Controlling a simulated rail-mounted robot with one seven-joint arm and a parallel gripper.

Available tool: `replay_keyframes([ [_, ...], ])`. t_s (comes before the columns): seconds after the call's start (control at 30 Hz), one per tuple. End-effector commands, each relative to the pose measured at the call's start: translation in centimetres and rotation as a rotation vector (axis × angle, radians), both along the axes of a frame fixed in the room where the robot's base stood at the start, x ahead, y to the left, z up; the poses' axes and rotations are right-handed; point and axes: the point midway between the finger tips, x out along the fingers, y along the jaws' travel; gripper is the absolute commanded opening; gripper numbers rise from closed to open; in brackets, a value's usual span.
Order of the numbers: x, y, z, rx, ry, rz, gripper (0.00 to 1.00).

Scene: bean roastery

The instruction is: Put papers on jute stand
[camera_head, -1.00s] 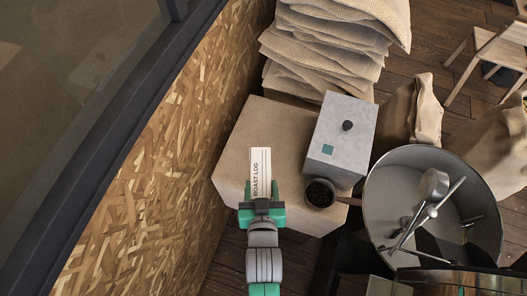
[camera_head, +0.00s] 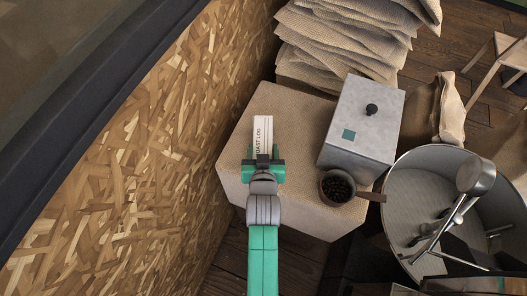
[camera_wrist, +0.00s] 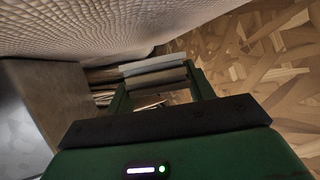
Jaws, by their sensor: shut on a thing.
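The papers (camera_head: 262,132) are a white sheet or thin stack marked "ROAST LOG" in the head view. My gripper (camera_head: 262,163) is shut on their near end, and they point away from me over the left part of the jute stand. In the wrist view the papers (camera_wrist: 153,66) show edge-on between the fingers. The jute stand (camera_head: 290,108) is a tan, woven-covered block against the chipboard wall. I cannot tell whether the papers touch its top.
A grey box (camera_head: 365,122) with a black knob and a dark scoop of beans (camera_head: 337,187) occupy the stand's right side. Folded sacks (camera_head: 345,40) are stacked behind. A round metal drum (camera_head: 420,185) stands at right. The chipboard wall (camera_head: 150,150) is close on the left.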

Motion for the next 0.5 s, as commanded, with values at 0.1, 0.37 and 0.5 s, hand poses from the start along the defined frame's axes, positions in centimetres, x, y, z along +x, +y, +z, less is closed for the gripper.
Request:
replay_keyframes([
  [0.1, 0.9, 0.1, -0.1, 0.000, -0.001, 0.000, 0.26],
  [0.37, 1.7, 0.1, -2.8, 0.000, 0.003, 0.000, 0.26],
  [0.5, 1.7, 0.1, -3.7, 0.000, 0.000, 0.000, 0.26],
])
